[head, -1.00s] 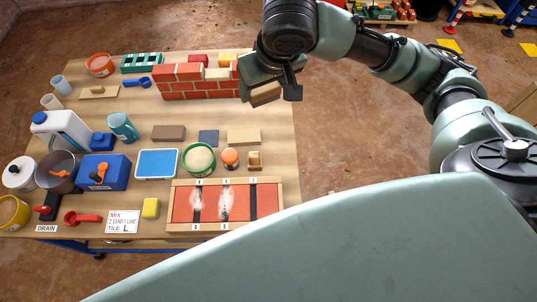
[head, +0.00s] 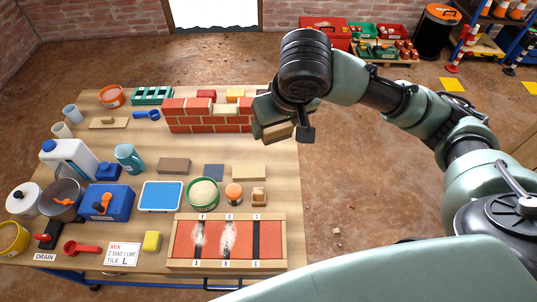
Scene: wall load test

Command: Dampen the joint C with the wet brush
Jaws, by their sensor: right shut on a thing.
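The framed red panel (head: 212,242) lies near the table's front edge. Joint C (head: 256,240) is its rightmost dark stripe, without the white smears seen around joint A (head: 198,240) and joint B (head: 229,240). My right gripper (head: 270,120) is above the table's right side, by the end of the brick wall. It is shut on a tan, block-like thing (head: 279,132); the jaws partly hide it, and I cannot tell whether it is the brush or whether it is wet. It is well away from the panel. My left gripper is out of view.
A small red brick wall (head: 207,118) stands at the back of the table (head: 140,195). Behind the panel are a green-rimmed bowl (head: 203,193), an orange-topped jar (head: 234,194) and a small wooden piece (head: 259,197). Jugs, pots and a blue box (head: 108,203) crowd the left.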

